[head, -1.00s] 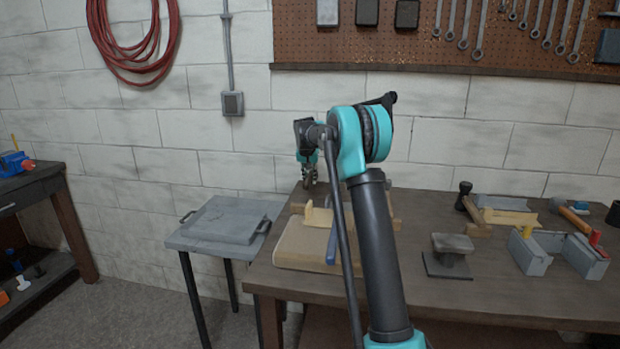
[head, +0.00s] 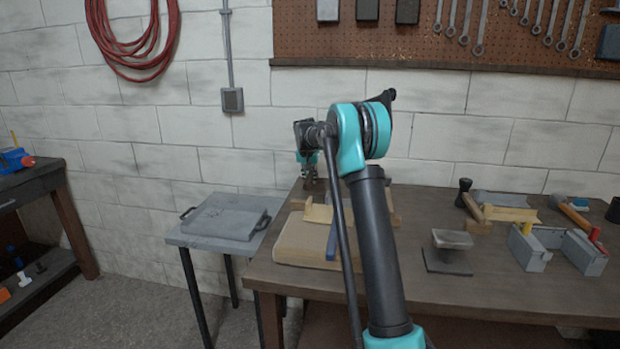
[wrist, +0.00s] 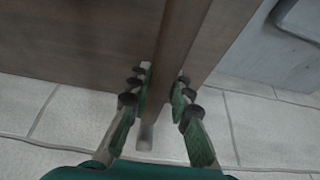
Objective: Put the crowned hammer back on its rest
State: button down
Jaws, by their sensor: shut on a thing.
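My gripper (head: 309,183) is over the back left corner of the bench, fingers pointing down. In the wrist view its two green-padded fingers (wrist: 158,98) are closed in around a long brown wooden bar (wrist: 182,45), which looks like a handle. I cannot make out a hammer head or a crown mark on it. A hammer with a dark head (head: 464,187) leans on a wooden block at the right of the bench. Another hammer's wooden handle (head: 572,214) shows farther right. I cannot tell which rest belongs to the crowned hammer.
A tan pad (head: 300,243) with wooden pieces and a blue bar (head: 332,243) lies below my arm. A small anvil-like block (head: 450,242) and grey boxes (head: 528,248) stand to the right. A side table with a grey tray (head: 222,218) is left of the bench (head: 400,285).

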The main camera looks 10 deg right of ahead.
jog(key=shift+f, duration=0.15)
jog(key=c, duration=1.3)
grip_release()
